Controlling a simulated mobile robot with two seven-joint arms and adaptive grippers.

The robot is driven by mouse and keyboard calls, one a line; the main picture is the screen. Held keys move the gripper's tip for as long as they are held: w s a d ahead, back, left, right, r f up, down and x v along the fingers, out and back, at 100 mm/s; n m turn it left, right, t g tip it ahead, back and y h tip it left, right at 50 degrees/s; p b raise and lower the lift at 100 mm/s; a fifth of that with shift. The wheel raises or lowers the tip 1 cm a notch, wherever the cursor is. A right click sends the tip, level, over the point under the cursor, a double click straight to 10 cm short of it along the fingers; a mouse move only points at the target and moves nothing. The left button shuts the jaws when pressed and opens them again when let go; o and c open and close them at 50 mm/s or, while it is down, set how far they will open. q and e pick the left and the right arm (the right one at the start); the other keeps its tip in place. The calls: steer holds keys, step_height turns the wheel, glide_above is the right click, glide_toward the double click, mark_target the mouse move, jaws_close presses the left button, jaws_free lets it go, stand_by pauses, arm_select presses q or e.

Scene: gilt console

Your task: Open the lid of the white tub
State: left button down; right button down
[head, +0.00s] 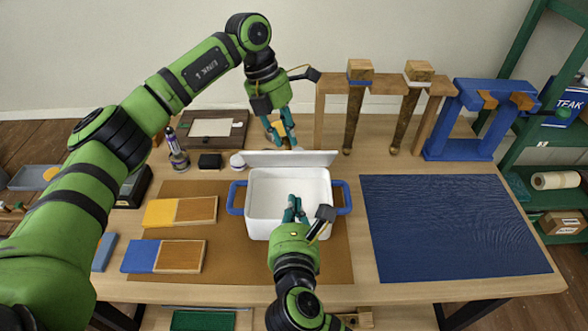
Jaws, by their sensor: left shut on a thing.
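The white tub (262,208) stands on the brown mat in the middle of the table, with a blue handle on each side. Its lid (320,159) stands raised along the tub's far edge, and the white inside shows. My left gripper (284,142) reaches down from above behind the tub and is shut on the lid at its upper edge; the exact contact is small in the picture. My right gripper (294,203) is over the tub's near side, its fingers pointing away from me. Its fingers look close together, and their gap is unclear. It hides part of the tub's front.
Yellow-and-wood (180,211) and blue-and-wood (163,256) blocks lie left of the tub. A blue textured panel (450,228) covers the right. Wooden legs on a stand (333,105) and a blue stand (452,125) rise behind. A bottle (178,155) stands back left.

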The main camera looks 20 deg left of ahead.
mark_target(294, 155)
arm_select(q)
steer(key=shift+s+a+f, duration=0.1)
steer(key=shift+a+f, duration=0.15)
steer(key=shift+f, duration=0.2)
arm_select(e)
steer(key=shift+w+a+r, duration=0.2)
steer(key=shift+w+a, duration=0.15)
steer(key=shift+w, duration=1)
steer(key=shift+w+a+r, duration=0.15)
steer(key=shift+w+a, duration=0.25)
steer(key=shift+w, duration=1)
steer(key=shift+w+a+r, duration=0.2)
steer(key=shift+w+a, duration=0.15)
steer(key=shift+w, duration=1)
steer(key=shift+w+a+r, duration=0.15)
steer(key=shift+w+r, duration=0.25)
steer(key=shift+r, duration=0.05)
arm_select(q)
steer(key=shift+d, duration=0.1)
arm_select(e)
steer(key=shift+w+r, duration=0.2)
steer(key=shift+w, duration=0.2)
arm_select(q)
steer(key=c, duration=1)
jaws_free()
arm_select(e)
steer(key=shift+a+r, duration=0.1)
steer(key=shift+a, duration=0.05)
